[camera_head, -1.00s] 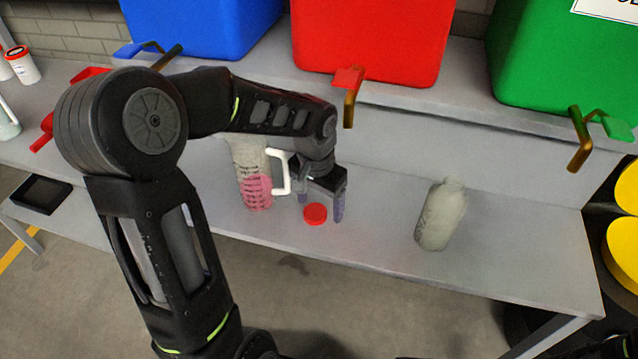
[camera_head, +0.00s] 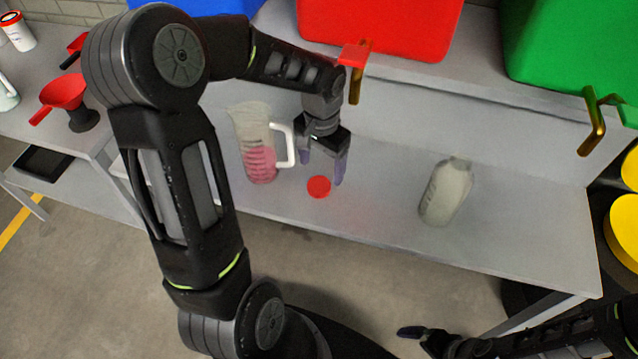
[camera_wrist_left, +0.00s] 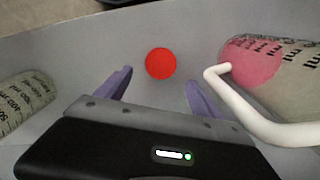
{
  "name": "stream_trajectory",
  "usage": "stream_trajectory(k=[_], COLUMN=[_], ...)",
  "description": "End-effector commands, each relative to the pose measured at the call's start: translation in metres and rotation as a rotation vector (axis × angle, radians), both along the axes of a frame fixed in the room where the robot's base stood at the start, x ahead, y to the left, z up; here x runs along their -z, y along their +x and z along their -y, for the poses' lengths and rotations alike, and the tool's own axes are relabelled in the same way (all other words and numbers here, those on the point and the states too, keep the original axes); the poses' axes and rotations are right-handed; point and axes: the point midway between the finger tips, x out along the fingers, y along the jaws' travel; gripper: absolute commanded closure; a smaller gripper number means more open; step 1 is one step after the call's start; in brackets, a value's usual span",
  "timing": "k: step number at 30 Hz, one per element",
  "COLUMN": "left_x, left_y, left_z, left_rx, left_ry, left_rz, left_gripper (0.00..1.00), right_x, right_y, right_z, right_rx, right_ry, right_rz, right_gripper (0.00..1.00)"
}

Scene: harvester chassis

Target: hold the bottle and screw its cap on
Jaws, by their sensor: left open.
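The red cap (camera_head: 318,187) lies flat on the grey bench. The pale bottle (camera_head: 446,192) stands uncapped on the bench to its right, with a printed scale on its side. My left gripper (camera_head: 322,172) is open and empty over the cap, fingers pointing down. In the left wrist view the cap (camera_wrist_left: 160,63) shows just beyond and between the spread fingertips (camera_wrist_left: 160,80), untouched. A printed bottle side (camera_wrist_left: 25,102) shows at that view's left edge. Part of my right gripper (camera_head: 425,335) shows low at the right, well away from the bottle; its jaw opening is unclear.
A measuring jug (camera_head: 255,140) with pink liquid stands close left of the left gripper, its white handle (camera_head: 284,145) facing it. Red (camera_head: 380,25) and green (camera_head: 565,50) bins with brass-coloured taps (camera_head: 594,125) stand on the raised shelf behind. The bench between cap and bottle is clear.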

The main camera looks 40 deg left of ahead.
Motion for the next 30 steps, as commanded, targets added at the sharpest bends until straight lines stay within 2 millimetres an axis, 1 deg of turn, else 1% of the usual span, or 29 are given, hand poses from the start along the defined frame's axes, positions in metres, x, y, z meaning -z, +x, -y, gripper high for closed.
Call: stream_trajectory(k=[7, 10, 13, 16, 18, 21, 30], left_x=[0.0, 0.005, 0.015, 0.03, 0.041, 0.05, 0.052], left_y=[0.0, 0.0, -0.001, 0.0, 0.0, 0.0, 0.001], left_z=[0.0, 0.0, 0.0, 0.001, 0.001, 0.001, 0.0], left_rx=[-0.001, -0.001, -0.001, 0.0, 0.0, -0.001, -0.001], left_ry=[0.0, 0.0, -0.001, -0.002, -0.001, -0.001, 0.0], left_rz=[0.0, -0.002, -0.004, -0.004, -0.003, -0.001, 0.001], left_gripper=[0.23, 0.23, 0.23, 0.23, 0.23, 0.23, 0.23], right_x=[0.0, -0.002, -0.006, -0.01, -0.01, -0.011, -0.01], right_y=[0.0, 0.0, -0.001, -0.001, -0.001, -0.001, -0.002], right_z=[0.0, 0.0, 0.0, 0.001, 0.001, 0.001, 0.001], right_rx=[0.0, 0.0, 0.001, 0.001, 0.001, 0.001, 0.0], right_ry=[0.0, 0.0, -0.001, -0.002, -0.002, -0.003, -0.003], right_rz=[0.0, -0.001, -0.001, -0.004, -0.004, -0.004, -0.005], right_gripper=[0.0, 0.0, 0.0, 0.0, 0.0, 0.0, 0.0])
